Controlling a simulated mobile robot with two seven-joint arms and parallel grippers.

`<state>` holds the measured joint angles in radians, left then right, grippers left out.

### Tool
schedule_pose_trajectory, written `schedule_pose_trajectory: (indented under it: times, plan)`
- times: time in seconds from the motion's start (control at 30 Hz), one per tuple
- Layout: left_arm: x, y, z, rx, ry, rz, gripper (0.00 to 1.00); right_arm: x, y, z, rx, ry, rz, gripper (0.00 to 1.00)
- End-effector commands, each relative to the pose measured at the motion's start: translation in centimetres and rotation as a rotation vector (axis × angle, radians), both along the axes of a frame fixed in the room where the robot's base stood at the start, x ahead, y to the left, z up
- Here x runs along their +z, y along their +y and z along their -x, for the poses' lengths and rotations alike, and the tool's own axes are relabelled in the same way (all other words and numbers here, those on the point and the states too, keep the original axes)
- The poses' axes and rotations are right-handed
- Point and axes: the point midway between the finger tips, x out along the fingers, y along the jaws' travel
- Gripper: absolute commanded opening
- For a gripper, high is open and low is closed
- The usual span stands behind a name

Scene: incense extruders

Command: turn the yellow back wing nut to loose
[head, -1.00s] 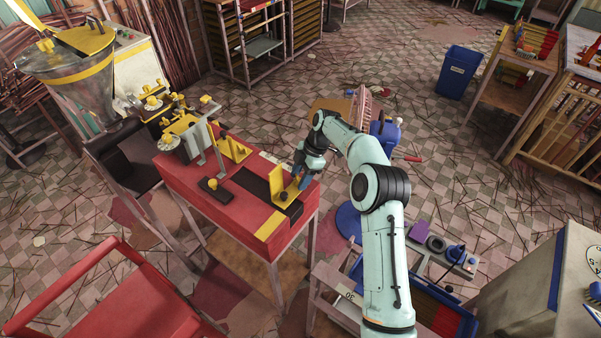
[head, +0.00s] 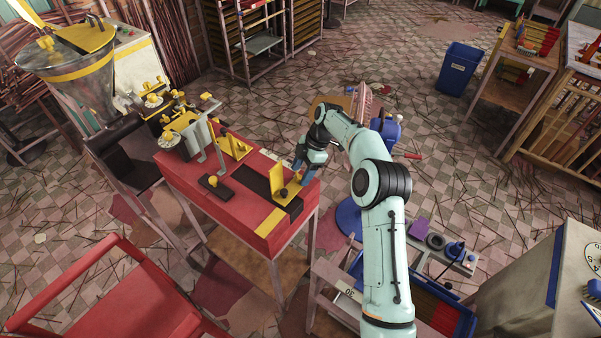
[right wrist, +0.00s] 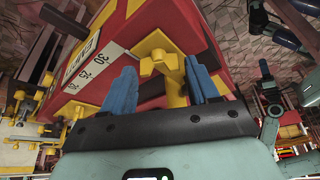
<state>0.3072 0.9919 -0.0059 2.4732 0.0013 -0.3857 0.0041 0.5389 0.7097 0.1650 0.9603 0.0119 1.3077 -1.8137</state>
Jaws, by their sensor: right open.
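A yellow wing nut (right wrist: 158,62) shows in the right wrist view, on a yellow post at the end of the red-topped table (head: 232,210). My right gripper (right wrist: 162,84) is open, with one blue finger on each side of the wing nut. I cannot tell whether the fingers touch it. In the head view, my right gripper (head: 303,175) reaches down at the table's right end, beside an upright yellow bracket (head: 277,181). There the gripper hides most of the wing nut. My left gripper is not in view.
A blue bin (head: 459,69) stands on the floor at the back right.

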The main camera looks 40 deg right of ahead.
Motion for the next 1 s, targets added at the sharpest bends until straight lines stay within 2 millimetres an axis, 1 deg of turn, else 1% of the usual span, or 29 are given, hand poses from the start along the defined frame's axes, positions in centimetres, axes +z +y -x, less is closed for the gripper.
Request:
schedule_pose_trajectory:
  times: [0.03, 0.3, 0.4, 0.5, 0.6, 0.7, 1.0]
  plan:
    - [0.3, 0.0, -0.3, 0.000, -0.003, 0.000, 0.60, 1.2, -0.4, -0.1, -0.003, -0.006, 0.003, 0.60]
    - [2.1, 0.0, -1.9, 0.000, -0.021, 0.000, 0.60, 7.0, -2.7, 0.4, -0.002, -0.009, 0.003, 0.60]
    - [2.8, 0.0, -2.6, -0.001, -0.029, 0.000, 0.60, 8.9, -3.4, 0.5, -0.001, -0.009, 0.002, 0.60]
    - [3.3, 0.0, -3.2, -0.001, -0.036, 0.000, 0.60, 10.2, -3.9, 0.7, -0.001, -0.008, 0.002, 0.60]
    - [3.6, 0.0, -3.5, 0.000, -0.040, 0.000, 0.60, 11.0, -4.3, 0.9, 0.000, -0.006, 0.002, 0.60]
    - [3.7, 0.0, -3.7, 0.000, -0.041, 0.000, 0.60, 11.3, -4.5, 1.0, -0.001, -0.004, 0.001, 0.60]
    - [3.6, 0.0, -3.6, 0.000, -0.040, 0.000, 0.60, 11.3, -4.5, 1.1, 0.000, -0.003, 0.002, 0.60]
